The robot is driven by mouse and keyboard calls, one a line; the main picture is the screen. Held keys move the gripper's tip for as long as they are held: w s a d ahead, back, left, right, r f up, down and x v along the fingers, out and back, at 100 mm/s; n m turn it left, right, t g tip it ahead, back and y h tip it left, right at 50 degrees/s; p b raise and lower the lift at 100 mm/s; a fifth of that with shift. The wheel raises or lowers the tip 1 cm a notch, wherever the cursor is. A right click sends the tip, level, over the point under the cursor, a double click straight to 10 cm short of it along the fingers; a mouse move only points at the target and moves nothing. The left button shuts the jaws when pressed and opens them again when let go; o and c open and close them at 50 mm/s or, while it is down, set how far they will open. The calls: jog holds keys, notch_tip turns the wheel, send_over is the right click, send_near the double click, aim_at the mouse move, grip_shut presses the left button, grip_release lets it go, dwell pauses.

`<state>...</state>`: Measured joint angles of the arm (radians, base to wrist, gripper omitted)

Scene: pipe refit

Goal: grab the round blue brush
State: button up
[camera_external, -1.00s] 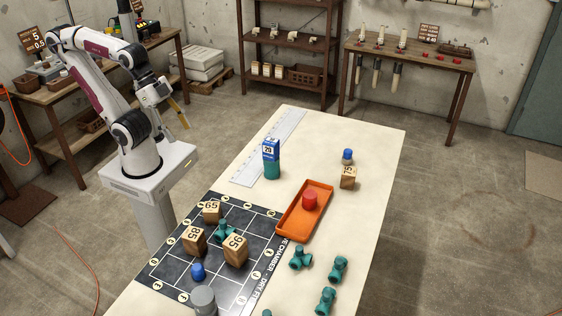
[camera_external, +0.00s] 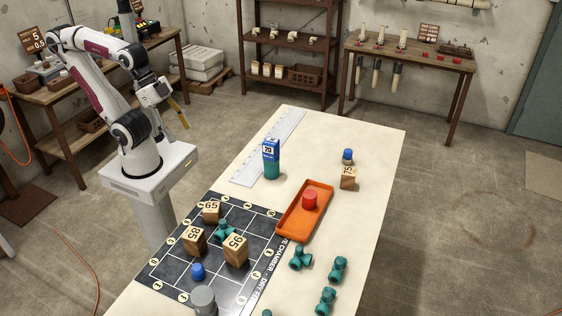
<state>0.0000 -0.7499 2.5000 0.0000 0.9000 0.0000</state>
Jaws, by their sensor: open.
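Two small round blue pieces show; I cannot tell at this size which is the brush. One blue piece (camera_external: 198,271) stands on the dark gridded mat (camera_external: 163,272), in front of the block marked 85. The other blue piece (camera_external: 347,156) is at the table's far right, at the block marked 75 (camera_external: 348,178). My gripper (camera_external: 184,125) is raised beyond the table's left edge, well away from both, pointing down. It is open and holds nothing visible.
Wooden blocks (camera_external: 236,250) and a teal fitting (camera_external: 224,230) crowd the mat, with a grey cylinder (camera_external: 203,300) near the blue piece. An orange tray (camera_external: 290,228) holds a red cylinder (camera_external: 310,199). A teal and blue container (camera_external: 271,160) stands near the ruler (camera_external: 285,128).

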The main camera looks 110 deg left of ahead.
dwell(0.3)
jog(key=shift+c, duration=1)
jog(key=shift+w, duration=0.1)
